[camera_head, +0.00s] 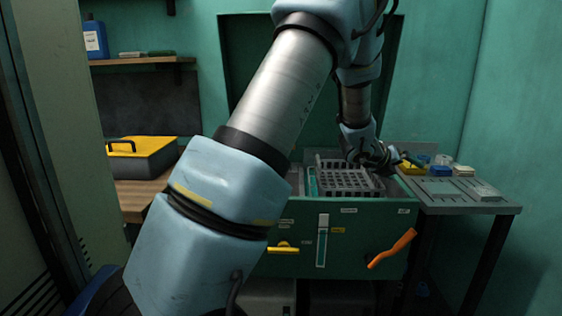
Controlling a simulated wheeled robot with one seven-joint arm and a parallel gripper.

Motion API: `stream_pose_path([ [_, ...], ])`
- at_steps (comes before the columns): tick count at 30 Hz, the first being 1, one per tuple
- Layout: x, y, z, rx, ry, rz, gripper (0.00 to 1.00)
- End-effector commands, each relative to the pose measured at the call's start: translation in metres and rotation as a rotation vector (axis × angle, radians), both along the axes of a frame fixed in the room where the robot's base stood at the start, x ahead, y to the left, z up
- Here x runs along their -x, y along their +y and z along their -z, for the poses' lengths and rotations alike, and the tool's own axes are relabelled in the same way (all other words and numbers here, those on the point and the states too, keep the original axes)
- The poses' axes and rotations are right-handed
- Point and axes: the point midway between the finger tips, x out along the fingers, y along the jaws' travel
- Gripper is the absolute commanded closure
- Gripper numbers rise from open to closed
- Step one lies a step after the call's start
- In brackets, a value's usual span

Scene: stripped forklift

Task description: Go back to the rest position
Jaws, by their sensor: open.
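My arm reaches from the lower left up to the top middle, then down to my gripper (382,162). My gripper is small and dark in this view, open, above the right side of a grey grated rack (343,180). The rack sits in the open top of a green cabinet (340,250). I cannot tell whether the fingers touch the rack. Part of the cabinet's left side is hidden behind my arm.
The cabinet front has an orange handle (392,248) and a yellow handle (283,247). A grey side table (450,196) with small yellow and blue bins stands right. A yellow-lidded case (143,155) lies on a wooden bench at left. A shelf (140,60) holds a blue bottle (95,40).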

Motion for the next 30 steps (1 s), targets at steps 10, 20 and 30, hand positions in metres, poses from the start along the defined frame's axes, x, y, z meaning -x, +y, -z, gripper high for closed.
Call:
stream_pose_path([
  [10, -0.006, 0.243, 0.006, 0.435, 0.779, -1.162, 0.0],
  [20, 0.142, 0.395, 0.034, 1.093, 1.322, -2.285, 0.0],
  [30, 0.211, 0.41, 0.046, -1.113, -1.298, 2.479, 0.0],
])
